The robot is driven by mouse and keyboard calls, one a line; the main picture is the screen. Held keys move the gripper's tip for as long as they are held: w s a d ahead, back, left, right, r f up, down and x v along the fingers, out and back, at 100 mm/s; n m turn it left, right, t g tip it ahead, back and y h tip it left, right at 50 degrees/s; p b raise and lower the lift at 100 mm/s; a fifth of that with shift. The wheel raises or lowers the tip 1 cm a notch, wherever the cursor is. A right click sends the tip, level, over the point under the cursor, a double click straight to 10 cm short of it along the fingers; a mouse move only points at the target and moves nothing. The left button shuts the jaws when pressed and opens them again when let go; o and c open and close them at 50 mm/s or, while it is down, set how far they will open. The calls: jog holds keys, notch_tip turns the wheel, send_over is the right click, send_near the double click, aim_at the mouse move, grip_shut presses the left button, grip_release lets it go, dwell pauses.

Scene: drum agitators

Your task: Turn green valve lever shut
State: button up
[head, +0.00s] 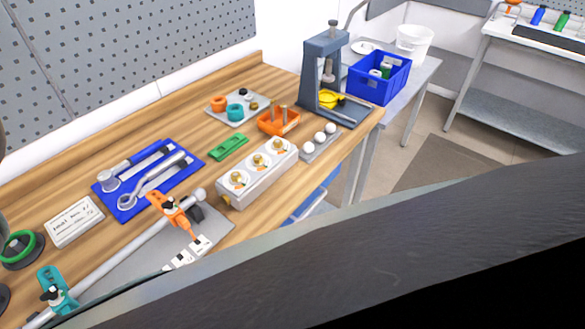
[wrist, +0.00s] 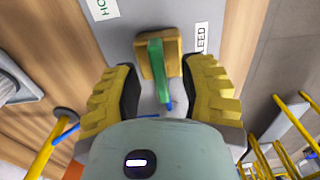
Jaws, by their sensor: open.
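In the wrist view, the green valve lever (wrist: 156,68) stands out from a yellow-brass valve body (wrist: 173,47) on a grey panel (wrist: 143,18). A small blue tip shows at the lever's near end. My gripper (wrist: 160,76) is open, with one yellow, dark-padded finger to each side of the lever. Gaps show between the lever and both pads. The lever's near end lies just above my gripper's palm in the picture. I cannot make out this green lever in the head view, where a dark arm part of mine covers the lower right.
White labels (wrist: 202,38) flank the valve; yellow rails (wrist: 290,120) stand at lower right. In the head view, a wooden bench (head: 130,115) carries a blue tool tray (head: 125,200), a pipe with orange (head: 172,212) and teal (head: 55,290) levers, and a grey press (head: 325,70).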

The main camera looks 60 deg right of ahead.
jog(key=shift+f, duration=0.15)
grip_shut()
dwell(0.4)
